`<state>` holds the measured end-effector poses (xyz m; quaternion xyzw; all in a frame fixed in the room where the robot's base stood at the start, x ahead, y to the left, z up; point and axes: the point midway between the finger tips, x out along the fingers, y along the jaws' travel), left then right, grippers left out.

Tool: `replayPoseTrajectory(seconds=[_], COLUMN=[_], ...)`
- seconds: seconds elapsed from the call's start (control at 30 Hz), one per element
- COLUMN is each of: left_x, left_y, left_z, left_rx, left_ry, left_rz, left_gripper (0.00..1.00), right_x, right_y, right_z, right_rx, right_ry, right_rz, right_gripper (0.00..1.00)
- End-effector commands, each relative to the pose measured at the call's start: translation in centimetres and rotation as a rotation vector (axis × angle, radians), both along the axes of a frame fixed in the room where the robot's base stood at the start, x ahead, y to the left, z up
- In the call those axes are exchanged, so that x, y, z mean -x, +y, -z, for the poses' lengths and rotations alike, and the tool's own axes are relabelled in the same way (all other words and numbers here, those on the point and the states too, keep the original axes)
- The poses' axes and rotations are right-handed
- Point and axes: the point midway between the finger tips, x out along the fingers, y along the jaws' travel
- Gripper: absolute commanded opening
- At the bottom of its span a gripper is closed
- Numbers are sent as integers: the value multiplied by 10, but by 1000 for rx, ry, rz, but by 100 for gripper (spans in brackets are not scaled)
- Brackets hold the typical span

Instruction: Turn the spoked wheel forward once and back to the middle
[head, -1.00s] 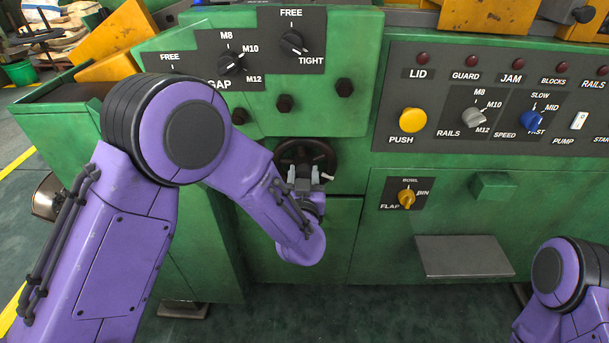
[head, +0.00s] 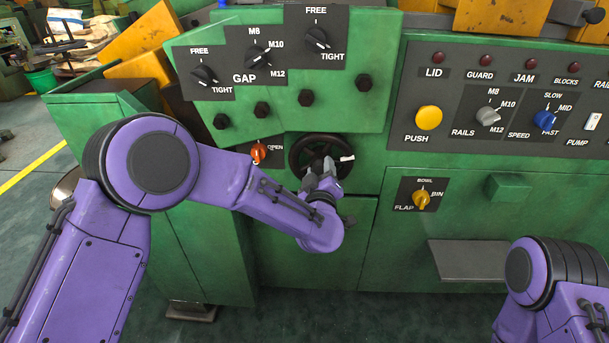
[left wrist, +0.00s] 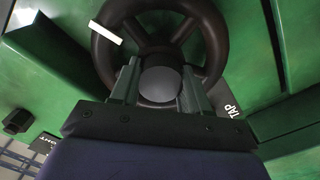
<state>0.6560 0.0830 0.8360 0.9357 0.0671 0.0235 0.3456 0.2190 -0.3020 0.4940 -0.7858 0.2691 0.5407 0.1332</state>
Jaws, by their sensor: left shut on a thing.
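The dark spoked wheel (head: 297,153) is mounted on the green machine front, below the GAP plate. A white mark (head: 347,158) sits at the right side of its rim in the head view. My left gripper (head: 320,174) is at the wheel's middle. In the left wrist view, the gripper's two fingers (left wrist: 158,76) lie on either side of the round grey hub (left wrist: 160,84), shut on it. The wheel rim (left wrist: 216,50) and spokes show behind, with the white mark at upper left. The gripper hides the wheel's lower part. My right gripper is out of view.
An orange knob (head: 259,152) is close left of the wheel, above my left forearm. Several dark bolts (head: 306,97) stick out above. A yellow FLAP knob (head: 421,200) and a grey shelf (head: 466,260) are to the right.

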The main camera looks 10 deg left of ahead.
Motion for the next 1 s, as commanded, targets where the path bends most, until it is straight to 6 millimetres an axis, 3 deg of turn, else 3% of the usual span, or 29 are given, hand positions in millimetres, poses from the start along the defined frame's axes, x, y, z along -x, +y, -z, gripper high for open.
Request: replayPoseTrajectory(seconds=[1.0], left_x=[-2], left_y=[1], left_z=[2], left_rx=[951], left_ry=[-146], left_rz=[-4], left_gripper=[0], right_x=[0], right_y=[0], right_z=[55], right_rx=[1], right_ry=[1], right_rz=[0], right_gripper=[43])
